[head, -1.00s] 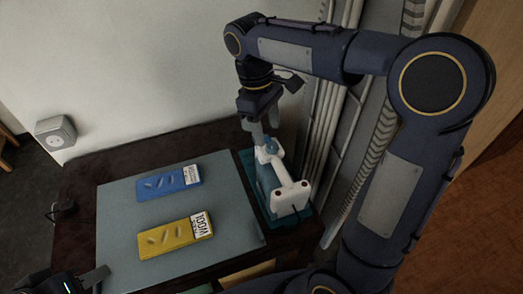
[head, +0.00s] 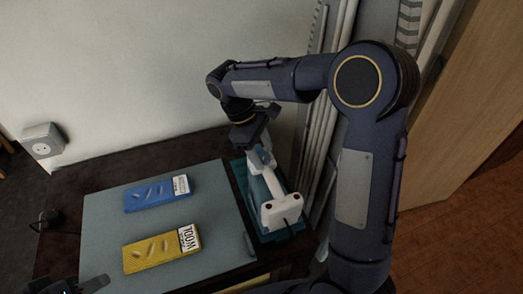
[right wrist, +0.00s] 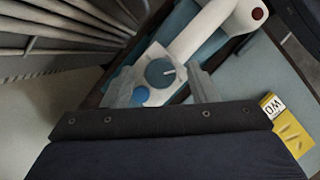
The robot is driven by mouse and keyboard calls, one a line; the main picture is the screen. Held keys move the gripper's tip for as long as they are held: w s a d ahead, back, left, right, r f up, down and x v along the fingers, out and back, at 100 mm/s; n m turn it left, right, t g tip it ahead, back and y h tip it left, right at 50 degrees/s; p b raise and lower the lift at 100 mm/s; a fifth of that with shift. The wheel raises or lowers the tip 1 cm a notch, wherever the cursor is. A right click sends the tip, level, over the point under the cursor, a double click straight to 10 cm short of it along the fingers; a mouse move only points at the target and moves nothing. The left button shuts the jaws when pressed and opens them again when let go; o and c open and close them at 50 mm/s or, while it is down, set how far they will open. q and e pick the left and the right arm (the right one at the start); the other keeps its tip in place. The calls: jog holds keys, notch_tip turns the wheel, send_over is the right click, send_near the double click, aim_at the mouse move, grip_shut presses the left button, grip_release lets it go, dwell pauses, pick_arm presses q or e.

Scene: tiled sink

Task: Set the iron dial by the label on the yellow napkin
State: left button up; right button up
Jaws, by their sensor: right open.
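The yellow napkin (head: 150,255) lies on the grey board, and its white label reads WOOL; a corner of it also shows in the right wrist view (right wrist: 286,127). The white and blue iron (head: 283,208) rests on a teal base at the board's right. In the right wrist view its round teal dial (right wrist: 158,74) has a white mark pointing right. My right gripper (right wrist: 164,88) is open, its fingers on either side of the dial; contact cannot be told. My left gripper (head: 82,288) is partly in view at the bottom left edge.
A blue napkin (head: 157,194) with a white label lies behind the yellow one on the grey board (head: 105,222). Several pipes (head: 318,125) stand close behind the iron. A wall socket (head: 43,142) is at far left. The board's left side is clear.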

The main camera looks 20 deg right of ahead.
jog(key=c, duration=1)
jog(key=m+p, duration=0.1)
jog(key=m+y+p, duration=0.1)
jog(key=m+p, duration=0.1)
jog(key=shift+r+m+g, duration=0.2)
jog(key=shift+m+g, duration=0.1)
jog(key=shift+g, duration=0.1)
jog(key=m+p, duration=0.1)
jog(key=m, duration=0.1)
jog(key=m+y, duration=0.1)
jog(key=shift+w+d+m+y+p, duration=0.1)
jog(key=shift+d+m+y+p, duration=0.1)
jog(key=shift+m+y+p, duration=0.15)
jog(key=m+y+p, duration=0.1)
jog(key=m, duration=0.2)
jog(key=m+y+p, duration=0.1)
jog(key=m, duration=0.2)
jog(key=shift+d+f, duration=0.1)
jog(key=shift+d, duration=0.05)
jog(key=m+t+y, duration=0.1)
jog(key=m, duration=0.2)
jog(key=m+y+p, duration=0.1)
jog(key=m, duration=0.2)
jog(key=shift+d+m+t, duration=0.15)
jog(key=shift+m+t, duration=0.2)
jog(key=shift+t, duration=0.05)
